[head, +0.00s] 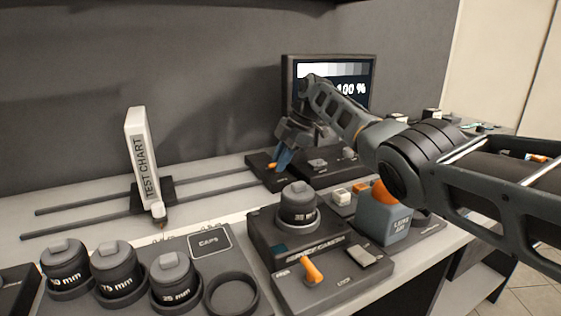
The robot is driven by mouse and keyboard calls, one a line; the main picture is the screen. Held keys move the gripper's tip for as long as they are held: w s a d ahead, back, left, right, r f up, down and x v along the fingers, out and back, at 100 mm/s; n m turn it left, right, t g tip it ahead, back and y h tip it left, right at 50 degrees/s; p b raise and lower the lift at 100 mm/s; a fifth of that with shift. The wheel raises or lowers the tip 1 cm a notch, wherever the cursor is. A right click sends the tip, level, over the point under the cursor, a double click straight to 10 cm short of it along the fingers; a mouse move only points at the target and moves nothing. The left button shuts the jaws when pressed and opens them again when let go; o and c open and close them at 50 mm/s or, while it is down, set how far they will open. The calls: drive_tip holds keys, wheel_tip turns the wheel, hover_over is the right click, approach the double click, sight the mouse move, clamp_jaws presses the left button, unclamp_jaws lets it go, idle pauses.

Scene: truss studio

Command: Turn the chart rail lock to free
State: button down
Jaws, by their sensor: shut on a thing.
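The chart rail lock is a dark block (256,160) at the right end of the two rails, with a small orange lever (271,167) on top. My gripper (279,163) reaches down over this block from the right, its blue-grey fingers shut on the orange lever. The fingers and my arm hide part of the lever and block, so its exact angle and any markings cannot be read. The white test chart (143,160) stands upright on its dark carriage (172,191) on the rails, well left of my gripper.
A camera (298,238) with an orange lever (313,270) on its base stands in front. Several capped lenses (117,268) and an empty ring (231,295) are at front left. A blue-grey bottle (384,220) stands under my arm. A monitor (335,72) is behind.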

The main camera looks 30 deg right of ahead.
drive_tip(key=c, duration=1.1)
unclamp_jaws()
drive_tip(key=v, duration=0.7)
drive_tip(key=shift+r, duration=0.4)
drive_tip(key=shift+d, duration=0.15)
